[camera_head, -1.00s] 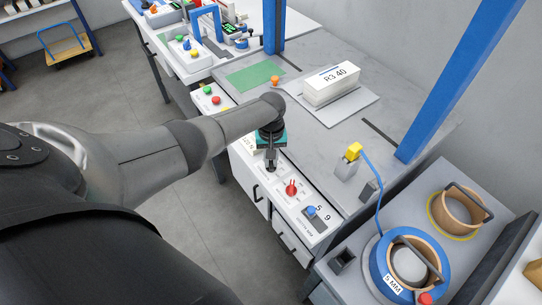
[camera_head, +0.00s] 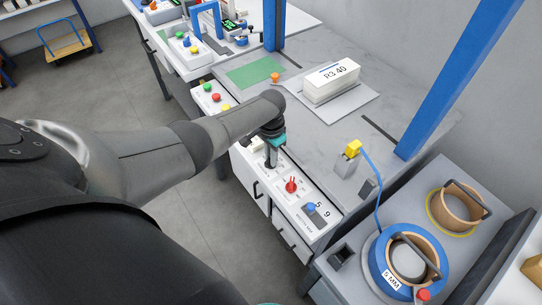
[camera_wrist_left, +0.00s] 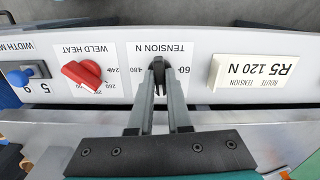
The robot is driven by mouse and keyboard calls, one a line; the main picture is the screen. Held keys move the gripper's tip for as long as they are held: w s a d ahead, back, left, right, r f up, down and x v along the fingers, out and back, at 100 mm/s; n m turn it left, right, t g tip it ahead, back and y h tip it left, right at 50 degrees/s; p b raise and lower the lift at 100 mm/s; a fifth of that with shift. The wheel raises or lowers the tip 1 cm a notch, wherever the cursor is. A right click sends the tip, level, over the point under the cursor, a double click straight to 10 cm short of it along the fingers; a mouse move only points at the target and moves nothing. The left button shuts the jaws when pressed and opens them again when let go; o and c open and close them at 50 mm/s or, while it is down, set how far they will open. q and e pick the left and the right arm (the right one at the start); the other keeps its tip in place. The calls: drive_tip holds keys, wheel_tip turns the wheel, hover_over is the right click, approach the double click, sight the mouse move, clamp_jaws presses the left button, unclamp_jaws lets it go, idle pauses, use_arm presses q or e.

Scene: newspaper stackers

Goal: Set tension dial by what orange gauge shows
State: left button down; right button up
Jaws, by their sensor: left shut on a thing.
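The tension dial (camera_wrist_left: 158,64) is a dark knob on the white panel under the upside-down label "TENSION N". A 60 mark is right of it in the left wrist view. My left gripper (camera_wrist_left: 158,90) has its fingers closed around the knob. In the head view, my left gripper (camera_head: 271,160) points down at the panel and hides the dial. A small orange item (camera_head: 275,77) stands on the worktop near the green mat; I cannot tell if it is a gauge or read anything on it. My right gripper's fingers are not shown.
The red weld heat knob (camera_wrist_left: 82,74) and blue width knob (camera_wrist_left: 22,76) sit left of the dial. A card reading R5 120 N (camera_wrist_left: 260,72) is right of it. A paper stack marked R3 40 (camera_head: 331,80) lies on the worktop. A blue post (camera_head: 455,80) rises at right.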

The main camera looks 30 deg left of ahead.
use_arm(q)
drive_tip(key=m, duration=0.4)
drive_tip(key=shift+m, duration=0.3)
drive_tip(key=shift+m+b, duration=0.3)
drive_tip(key=shift+m, duration=2.3)
drive_tip(key=c, duration=0.9)
unclamp_jaws()
drive_tip(key=shift+o, duration=0.2)
drive_tip(key=shift+r, duration=0.1)
wheel_tip(320, 180, up, 15)
drive_tip(key=p, duration=0.4)
